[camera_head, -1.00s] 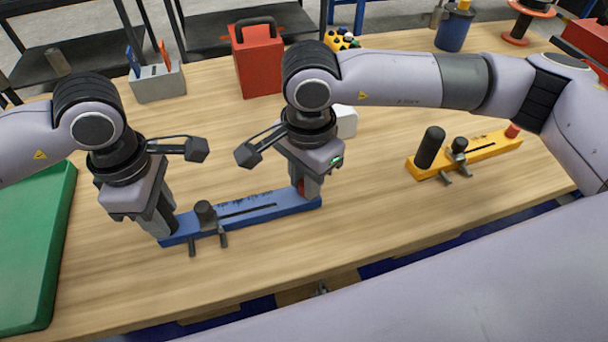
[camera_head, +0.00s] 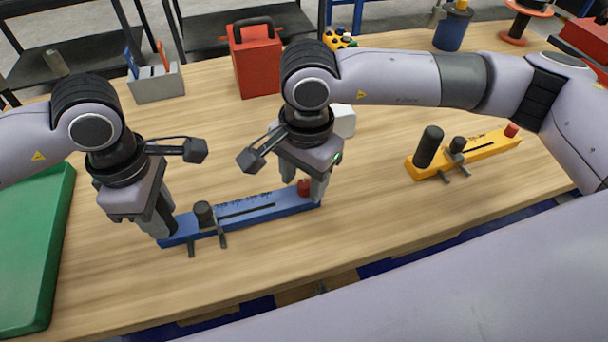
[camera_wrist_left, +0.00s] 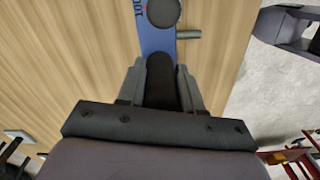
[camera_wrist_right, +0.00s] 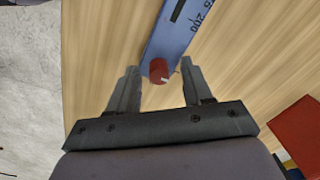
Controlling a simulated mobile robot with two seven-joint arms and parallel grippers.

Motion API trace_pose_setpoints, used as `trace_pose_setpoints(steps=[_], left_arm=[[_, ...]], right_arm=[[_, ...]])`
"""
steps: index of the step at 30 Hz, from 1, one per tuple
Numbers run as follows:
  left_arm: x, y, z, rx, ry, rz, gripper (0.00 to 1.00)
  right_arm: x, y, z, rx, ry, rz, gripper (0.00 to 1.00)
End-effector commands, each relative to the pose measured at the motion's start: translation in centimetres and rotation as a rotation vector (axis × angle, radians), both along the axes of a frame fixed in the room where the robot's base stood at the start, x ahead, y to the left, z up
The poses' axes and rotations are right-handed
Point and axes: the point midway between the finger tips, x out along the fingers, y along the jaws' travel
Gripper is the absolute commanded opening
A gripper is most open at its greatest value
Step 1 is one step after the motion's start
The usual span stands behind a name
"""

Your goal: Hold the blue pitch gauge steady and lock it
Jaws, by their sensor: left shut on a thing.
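The blue pitch gauge (camera_head: 262,212) lies on the table, a long blue bar with a slot, scale marks, a black slider knob (camera_head: 204,213) and a red lock knob (camera_head: 304,187) at its right end. My left gripper (camera_head: 168,230) is shut on the gauge's black handle (camera_wrist_left: 161,82) at the left end. My right gripper (camera_head: 314,194) is open at the red knob. In the right wrist view the red knob (camera_wrist_right: 158,71) shows a white mark and lies between and just beyond the spread fingers (camera_wrist_right: 158,82), apart from both.
A yellow gauge (camera_head: 480,153) with a black handle and red knob lies at the right. A green case (camera_head: 35,250) is at the left. A red container (camera_head: 257,62), a grey holder (camera_head: 157,86) and a white block (camera_head: 343,121) stand behind the arms.

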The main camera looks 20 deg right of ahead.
Motion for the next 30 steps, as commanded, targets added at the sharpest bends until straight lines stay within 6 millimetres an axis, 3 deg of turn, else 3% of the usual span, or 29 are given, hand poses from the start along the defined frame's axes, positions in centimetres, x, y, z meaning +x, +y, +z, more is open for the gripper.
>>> trace_pose_setpoints(steps=[10, 24, 30], left_arm=[[0.0, -0.1, 0.1, -0.003, 0.000, 0.000, 0.00], [0.0, 0.0, 0.1, -0.002, 0.000, 0.000, 0.00], [0.0, 0.0, 0.1, -0.001, -0.001, 0.001, 0.00]], right_arm=[[0.0, -0.1, 0.8, -0.003, 0.001, -0.003, 0.50], [-0.2, -0.3, 10.0, -0.002, -0.003, -0.001, 0.50], [-0.3, -0.3, 11.8, -0.001, 0.000, -0.001, 0.50]])
